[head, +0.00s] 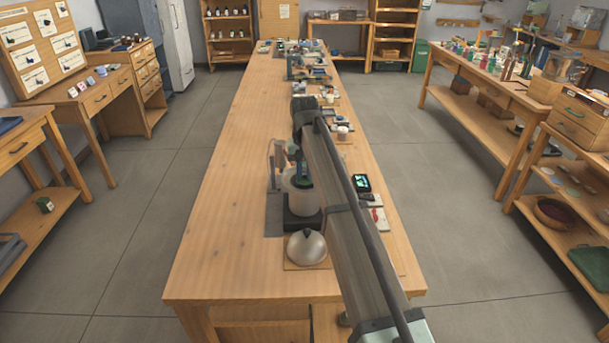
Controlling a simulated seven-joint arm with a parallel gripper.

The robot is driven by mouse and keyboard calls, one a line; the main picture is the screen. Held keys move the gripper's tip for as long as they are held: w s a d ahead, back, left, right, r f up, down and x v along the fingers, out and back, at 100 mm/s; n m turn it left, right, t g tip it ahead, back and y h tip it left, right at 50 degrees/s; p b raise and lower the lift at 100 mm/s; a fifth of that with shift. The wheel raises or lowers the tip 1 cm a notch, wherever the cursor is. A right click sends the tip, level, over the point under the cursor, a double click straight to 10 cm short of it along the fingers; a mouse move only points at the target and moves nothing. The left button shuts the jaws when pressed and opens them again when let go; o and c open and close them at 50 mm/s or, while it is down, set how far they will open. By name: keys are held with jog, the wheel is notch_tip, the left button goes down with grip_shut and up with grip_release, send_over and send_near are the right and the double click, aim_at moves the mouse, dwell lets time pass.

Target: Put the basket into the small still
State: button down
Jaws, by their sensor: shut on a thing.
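The small still stands on the long bench, with a pale translucent pot (299,207) on a black base (303,222). A silvery dome lid (307,248) with a dark knob lies apart from it, on a wooden board in front. My gripper (300,178) points down at the mouth of the pot, partly hidden by my arm and the pot's rim. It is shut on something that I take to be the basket. The basket itself cannot be made out clearly, so I cannot tell how deep it sits.
A clear stand-like part (276,165) rises just left of the pot. A small device with a lit green screen (362,183) lies to the right, beyond my arm. Several small items line the bench farther back. The bench's left side (215,230) is clear.

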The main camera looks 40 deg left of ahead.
aim_at(304, 171)
jog(key=shift+f, duration=0.45)
jog(key=c, duration=1)
grip_release()
jog(key=shift+f, duration=0.1)
jog(key=shift+c, duration=0.2)
notch_tip(304, 171, up, 12)
